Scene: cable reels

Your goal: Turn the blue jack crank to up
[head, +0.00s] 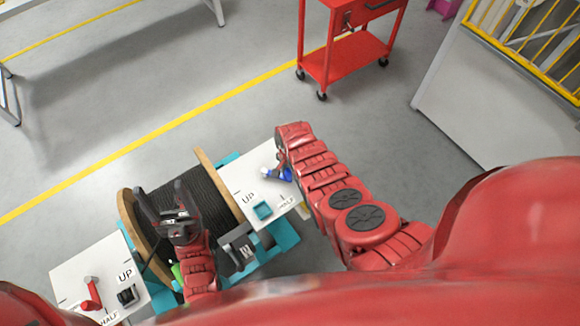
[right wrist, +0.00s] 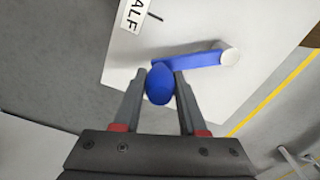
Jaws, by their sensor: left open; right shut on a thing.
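The blue jack crank (head: 276,174) is on the right white panel (head: 240,172), partly hidden by my right arm in the head view. In the right wrist view the blue crank (right wrist: 190,60) runs from a pale round hub at right to a rounded blue knob at left. My right gripper (right wrist: 160,78) is shut on that knob, one finger on each side. The panel bears an UP label (head: 248,198) and a HALF label (head: 287,202), also seen in the wrist view (right wrist: 131,18). My left gripper (head: 163,195) is open and empty above the cable reel.
The black cable reel (head: 205,190) with wooden flanges stands between the two panels. A left white panel (head: 75,265) has a red crank (head: 92,292) and its own UP and HALF labels. A red cart (head: 345,62) stands farther back; the floor between is clear.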

